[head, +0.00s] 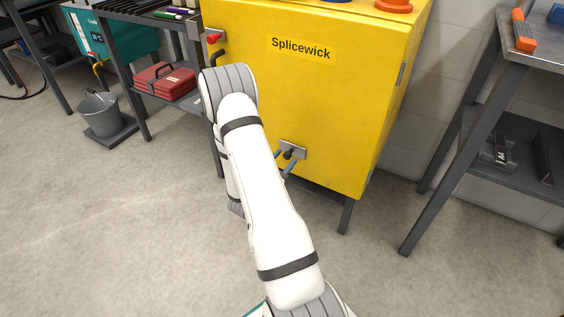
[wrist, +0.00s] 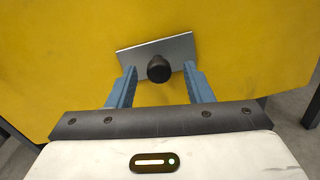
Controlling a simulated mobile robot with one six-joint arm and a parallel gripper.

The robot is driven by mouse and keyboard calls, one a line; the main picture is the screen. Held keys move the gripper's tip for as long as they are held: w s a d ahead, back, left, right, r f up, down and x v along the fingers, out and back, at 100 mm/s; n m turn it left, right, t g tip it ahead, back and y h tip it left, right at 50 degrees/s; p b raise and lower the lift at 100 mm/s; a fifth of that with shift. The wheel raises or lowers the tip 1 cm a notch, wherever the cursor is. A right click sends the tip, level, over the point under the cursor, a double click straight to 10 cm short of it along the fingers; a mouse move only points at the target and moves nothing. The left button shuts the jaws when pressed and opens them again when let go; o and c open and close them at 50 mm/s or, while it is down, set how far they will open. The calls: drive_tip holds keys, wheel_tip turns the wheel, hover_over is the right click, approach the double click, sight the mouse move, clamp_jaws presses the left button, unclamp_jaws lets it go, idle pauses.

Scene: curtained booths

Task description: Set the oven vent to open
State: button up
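The oven is a yellow cabinet (head: 330,90) labelled "Splicewick", standing on dark legs; its yellow face also fills the wrist view (wrist: 60,60). Low on its front is a grey metal plate (head: 298,147) with a dark round knob (head: 288,153). In the wrist view the plate (wrist: 179,48) looks tilted and the black knob (wrist: 159,69) sticks out toward the camera. My gripper (wrist: 159,80) is open, its two blue fingers apart on either side of the knob. No vent position marking is readable.
A red knob (head: 213,38) is at the oven's upper left. Left are a workbench with a red toolbox (head: 164,79) on its shelf, and a grey bucket (head: 101,114). Right is a grey table (head: 495,45) with a lower shelf. The floor (head: 110,230) in front is clear.

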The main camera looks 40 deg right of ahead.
clamp_jaws()
drive_tip(key=shift+s+a, duration=0.1)
drive_tip(key=shift+a, duration=0.05)
idle(0.4)
